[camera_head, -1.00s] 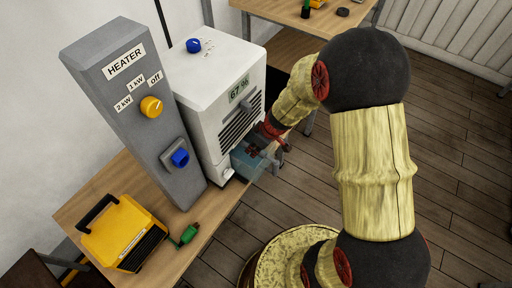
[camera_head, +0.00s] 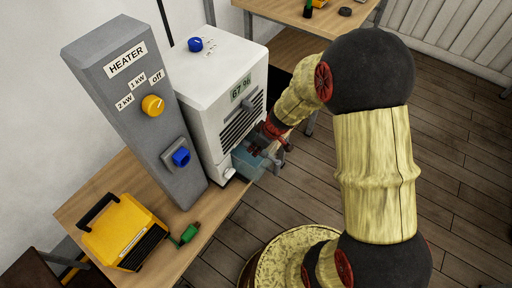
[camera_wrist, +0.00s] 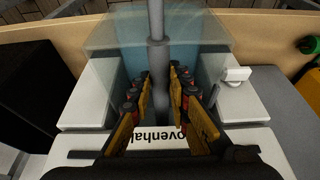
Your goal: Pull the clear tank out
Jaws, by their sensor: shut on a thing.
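The clear tank (camera_head: 247,163) sticks part way out of the lower front of the white dehumidifier (camera_head: 218,85). Bluish water seems to show inside it. In the wrist view the clear tank (camera_wrist: 105,42) juts past the white housing on both sides of a grey vertical bar (camera_wrist: 157,70). My gripper (camera_head: 270,146) is at the tank's front in the head view. In the wrist view my gripper (camera_wrist: 161,95) has its fingers on either side of the grey bar, shut on it. The tank's rear part is hidden in the housing.
A grey heater post (camera_head: 135,110) with a yellow knob and a blue switch stands left of the dehumidifier. A yellow heater (camera_head: 122,235) and a green plug (camera_head: 188,234) sit on the wooden table (camera_head: 205,222). Open floor (camera_head: 460,170) lies to the right.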

